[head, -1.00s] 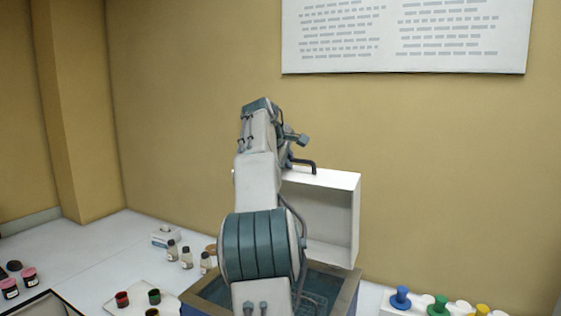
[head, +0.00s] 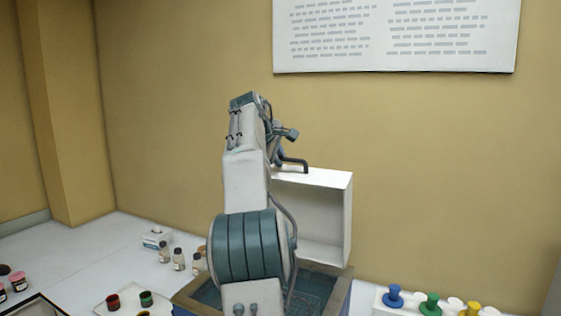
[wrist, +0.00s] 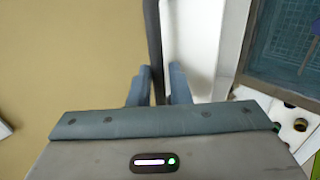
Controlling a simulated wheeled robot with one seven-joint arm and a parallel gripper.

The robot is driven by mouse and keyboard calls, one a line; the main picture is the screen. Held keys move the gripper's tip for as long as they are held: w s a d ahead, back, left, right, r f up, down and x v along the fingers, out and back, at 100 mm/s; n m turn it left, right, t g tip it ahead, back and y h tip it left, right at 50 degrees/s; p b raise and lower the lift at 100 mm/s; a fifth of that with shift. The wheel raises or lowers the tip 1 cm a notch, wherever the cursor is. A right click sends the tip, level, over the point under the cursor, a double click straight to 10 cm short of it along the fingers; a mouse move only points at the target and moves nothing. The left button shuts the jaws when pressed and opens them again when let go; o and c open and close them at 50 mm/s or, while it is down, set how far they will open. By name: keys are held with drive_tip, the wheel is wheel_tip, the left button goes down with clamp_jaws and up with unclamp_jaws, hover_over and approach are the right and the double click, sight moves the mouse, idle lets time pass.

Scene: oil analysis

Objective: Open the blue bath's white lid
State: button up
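The blue bath (head: 338,292) stands on the bench, mostly behind my arm in the head view. Its white lid (head: 325,205) stands upright at the bath's back edge, and the bath's top is uncovered. A dark bar handle (head: 293,162) sticks out at the lid's top edge. In the wrist view, the white lid (wrist: 192,45) lies right of the dark handle (wrist: 153,35). My gripper (wrist: 159,80) has its two blue fingers close together, one on each side of the handle, and appears closed on it. My arm hides the fingers in the head view.
Small bottles (head: 179,259) and a tissue box (head: 156,238) stand left of the bath. Red and green jars sit on a white plate (head: 127,297) at front left. Coloured pegs (head: 431,304) stand at right. The wall is close behind the lid.

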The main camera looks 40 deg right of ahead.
drive_tip(key=v, duration=1.2)
drive_tip(key=shift+s, duration=0.1)
